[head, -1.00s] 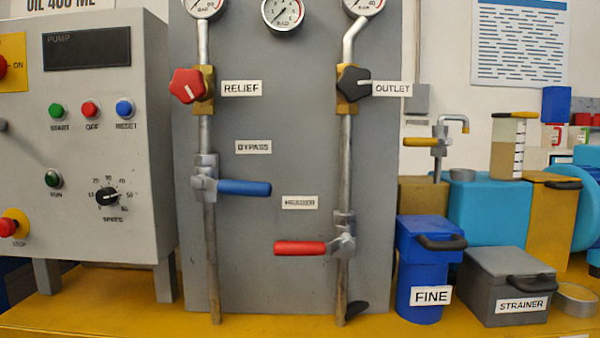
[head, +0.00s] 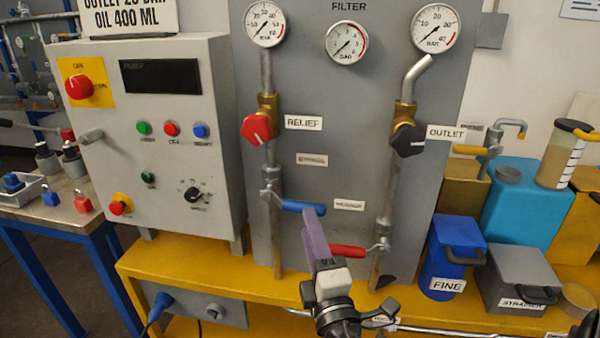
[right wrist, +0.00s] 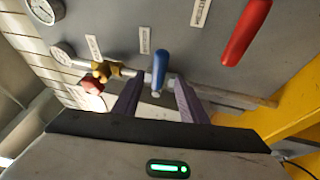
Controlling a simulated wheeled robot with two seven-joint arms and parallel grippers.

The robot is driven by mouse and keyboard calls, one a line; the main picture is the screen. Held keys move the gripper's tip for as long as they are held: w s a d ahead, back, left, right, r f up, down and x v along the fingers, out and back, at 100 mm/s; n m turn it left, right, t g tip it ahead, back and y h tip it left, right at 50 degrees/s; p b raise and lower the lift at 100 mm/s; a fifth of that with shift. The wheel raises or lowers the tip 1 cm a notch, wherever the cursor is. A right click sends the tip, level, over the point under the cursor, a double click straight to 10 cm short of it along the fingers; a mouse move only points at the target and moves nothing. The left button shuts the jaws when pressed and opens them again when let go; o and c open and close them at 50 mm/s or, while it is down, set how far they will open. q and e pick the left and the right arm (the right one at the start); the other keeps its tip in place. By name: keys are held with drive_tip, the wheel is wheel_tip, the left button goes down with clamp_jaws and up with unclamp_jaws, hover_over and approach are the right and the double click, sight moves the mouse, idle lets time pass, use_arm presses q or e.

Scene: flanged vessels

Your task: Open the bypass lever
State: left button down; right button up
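The bypass lever has a blue handle (head: 302,206) on the left pipe, below the relief knob. It points right, across the pipe, and its far end is partly hidden by my gripper. My right gripper (head: 313,212) is at the handle's free end. In the right wrist view its two purple fingers (right wrist: 157,88) are apart, and the blue handle (right wrist: 160,68) shows in the gap between their tips. I cannot tell whether the fingers touch it. My left gripper is not in view.
A red lever (head: 347,252) on the right pipe lies close to my right gripper. The red relief knob (head: 257,128) and black outlet knob (head: 407,139) sit above. The pump box (head: 160,140) stands left. A blue FINE canister (head: 452,255) and grey STRAINER box (head: 520,275) stand right.

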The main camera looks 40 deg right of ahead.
sight(292, 204)
drive_tip(key=p+x, duration=0.2)
drive_tip(key=x, duration=0.8)
drive_tip(key=shift+d+p, duration=0.1)
drive_tip(key=shift+p, duration=0.25)
clamp_jaws()
